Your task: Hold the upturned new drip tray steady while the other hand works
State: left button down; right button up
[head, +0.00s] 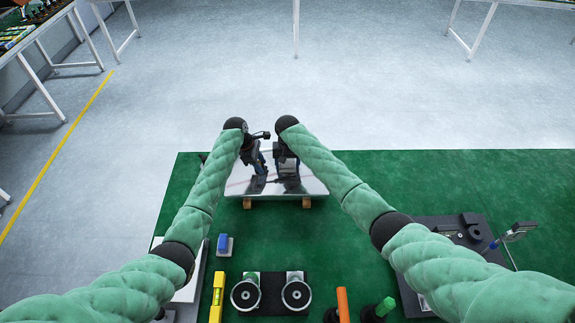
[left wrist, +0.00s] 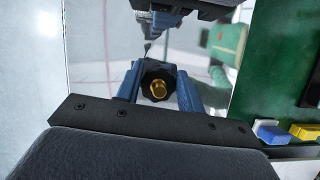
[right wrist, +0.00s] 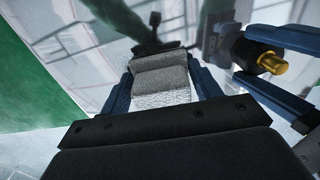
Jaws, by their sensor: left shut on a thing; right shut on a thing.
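The upturned drip tray (head: 318,188) is a shiny, mirror-like plate near the table's far edge; it also fills much of the left wrist view (left wrist: 92,50) and the right wrist view (right wrist: 70,30). My left gripper (head: 257,172) is over its middle, shut on a black knob (left wrist: 146,78) with a brass stud (left wrist: 158,89) facing the camera. My right gripper (head: 287,172) is close beside it on the right, shut on a grey, rough-surfaced block (right wrist: 160,85). Whether the block is part of the tray, and whether the knob touches the tray, I cannot tell.
Wooden supports (head: 247,203) show under the tray's near edge. Nearer are a blue item (head: 223,242), a yellow level (head: 217,298), two round metal parts (head: 296,294) and an orange cylinder (head: 342,304). A dark machine base (head: 462,228) is right. Green mat (head: 420,180) is clear between.

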jog(key=shift+w, duration=1.3)
jog(key=shift+s, duration=0.1)
jog(key=shift+s, duration=1.4)
